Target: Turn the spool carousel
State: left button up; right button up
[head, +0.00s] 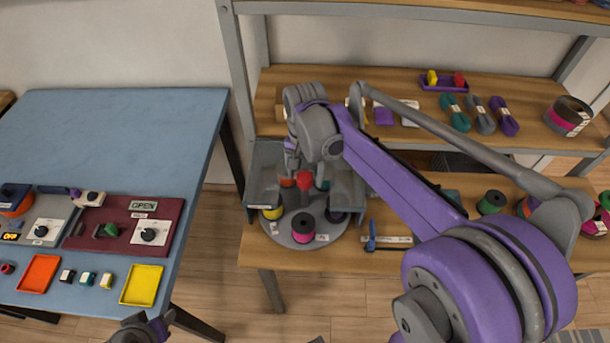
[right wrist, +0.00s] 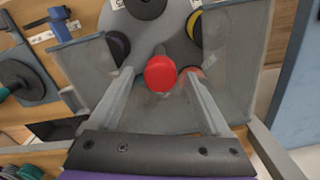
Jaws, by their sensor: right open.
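The spool carousel (head: 275,230) is a grey round plate on the wooden shelf, with a red knob (head: 304,180) standing at its middle. Yellow (head: 272,212), pink (head: 303,227) and other spools stand around it. Grey upright panels flank its back. My right gripper (head: 292,158) is above the back of the carousel, partly hidden by its own wrist. In the right wrist view its open fingers (right wrist: 159,76) lie on both sides of the red knob (right wrist: 160,72), with gaps visible. At the bottom edge of the head view, a cut-off part of my left gripper (head: 142,330) shows.
A blue table (head: 130,130) at the left holds a control panel (head: 125,228) and coloured trays. A blue tool (head: 371,238) lies right of the carousel. Further spools (head: 491,202) stand right. The upper shelf (head: 350,85) holds cord bundles, above my right gripper.

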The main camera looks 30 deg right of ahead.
jog(key=shift+f, duration=0.5)
grip_shut()
